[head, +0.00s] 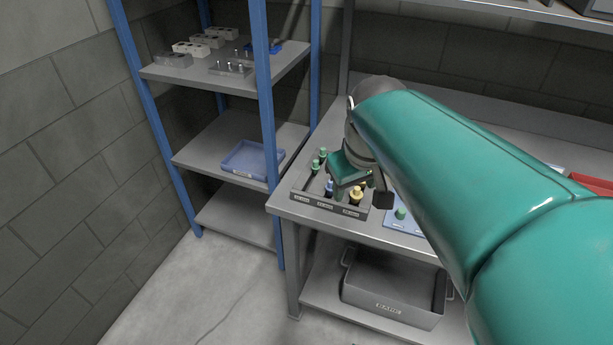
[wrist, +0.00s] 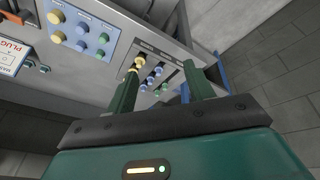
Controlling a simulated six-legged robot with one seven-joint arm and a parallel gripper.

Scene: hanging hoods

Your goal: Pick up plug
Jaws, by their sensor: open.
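A grey tray (head: 322,206) with three labelled sections stands on the bench's left end. It holds green plugs (head: 315,167) on the left, a blue plug (head: 329,186) in the middle and yellow plugs (head: 355,197) on the right. My gripper (head: 350,182) is over the tray's right part and hides some of it. In the wrist view my gripper (wrist: 161,72) is open, with its fingers spread. A yellow plug (wrist: 138,62) shows close to the left finger; whether they touch is unclear. Blue plugs (wrist: 150,77) and green plugs (wrist: 163,87) show between the fingers.
A blue board (wrist: 90,15) with yellow, blue and green round pieces lies beside the tray. A red bin (head: 592,183) is farther right. A grey bin (head: 392,292) sits on the lower shelf. A blue-posted rack (head: 268,100) stands at left, with a blue tray (head: 253,160).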

